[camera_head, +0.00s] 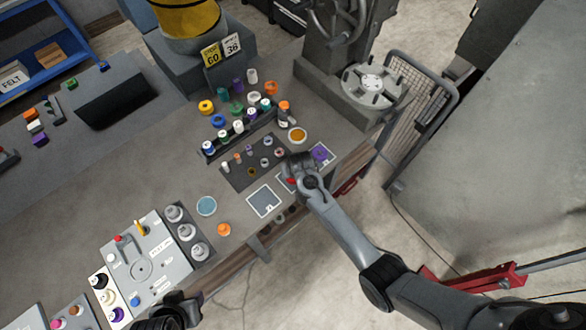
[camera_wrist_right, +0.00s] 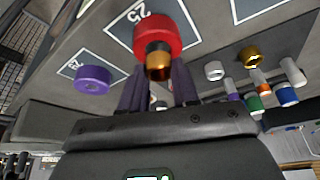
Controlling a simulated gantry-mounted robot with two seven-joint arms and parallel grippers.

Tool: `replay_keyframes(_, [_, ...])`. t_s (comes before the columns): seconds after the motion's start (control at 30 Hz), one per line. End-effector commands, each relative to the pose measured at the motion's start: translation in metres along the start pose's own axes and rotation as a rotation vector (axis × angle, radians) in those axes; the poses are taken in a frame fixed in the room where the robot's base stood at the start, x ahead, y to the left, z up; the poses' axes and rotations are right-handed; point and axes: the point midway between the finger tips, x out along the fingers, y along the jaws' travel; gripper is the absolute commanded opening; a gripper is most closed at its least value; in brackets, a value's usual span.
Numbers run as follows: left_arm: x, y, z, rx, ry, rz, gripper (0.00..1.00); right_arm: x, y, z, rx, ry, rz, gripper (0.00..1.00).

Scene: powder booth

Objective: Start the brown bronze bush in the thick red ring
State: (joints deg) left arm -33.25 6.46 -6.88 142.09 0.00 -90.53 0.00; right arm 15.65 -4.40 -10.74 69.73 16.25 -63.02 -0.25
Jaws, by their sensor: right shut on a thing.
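The thick red ring (camera_wrist_right: 150,38) stands on a white-outlined grey square marked 25 in the right wrist view. In the head view only a bit of the red ring (camera_head: 291,181) shows beside my right gripper (camera_head: 298,164). In the wrist view my right gripper (camera_wrist_right: 158,82) is shut on the brown bronze bush (camera_wrist_right: 158,68), its fingers on either side. The bush's dark upper end meets the red ring's near face in the picture. I cannot tell whether it enters the bore. My left gripper (camera_head: 180,308) is at the bottom edge of the head view, its jaws unclear.
A purple ring (camera_head: 320,153) lies on the neighbouring square. An empty outlined square (camera_head: 264,201) is on the other side. A handwheel press (camera_head: 372,85) stands at the back right.

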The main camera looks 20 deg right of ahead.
Motion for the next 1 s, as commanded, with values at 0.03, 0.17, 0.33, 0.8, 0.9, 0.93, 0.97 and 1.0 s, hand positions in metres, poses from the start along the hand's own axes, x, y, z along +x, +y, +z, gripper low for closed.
replay_keyframes(0.03, [0.001, 0.0, 0.0, 0.001, 0.0, -0.001, 0.43, 0.001, 0.0, 0.0, 0.0, 0.0, 0.0, 0.0])
replay_keyframes(0.17, [0.002, -0.001, 0.001, 0.004, -0.001, -0.003, 0.43, 0.003, 0.0, 0.001, 0.0, 0.001, 0.0, 0.0])
replay_keyframes(0.33, [0.004, -0.002, 0.002, 0.01, -0.002, -0.008, 0.43, 0.007, 0.0, 0.002, 0.0, 0.001, 0.0, 0.0])
replay_keyframes(0.8, [0.008, -0.002, 0.003, 0.009, -0.002, -0.007, 0.43, 0.013, 0.0, 0.005, 0.001, 0.0, 0.0, 0.36])
replay_keyframes(0.9, [0.008, -0.001, 0.003, 0.006, -0.001, -0.005, 0.43, 0.013, 0.0, 0.005, 0.001, 0.0, 0.0, 0.51])
replay_keyframes(0.93, [0.008, -0.001, 0.003, 0.005, -0.001, -0.004, 0.43, 0.013, 0.0, 0.005, 0.001, 0.0, 0.0, 0.56])
replay_keyframes(0.97, [0.008, -0.001, 0.003, 0.004, -0.001, -0.003, 0.43, 0.013, 0.0, 0.005, 0.0, 0.0, 0.0, 0.6])
replay_keyframes(1.0, [0.008, 0.0, 0.003, 0.002, 0.0, -0.002, 0.43, 0.013, 0.0, 0.006, 0.0, 0.0, 0.0, 0.6])
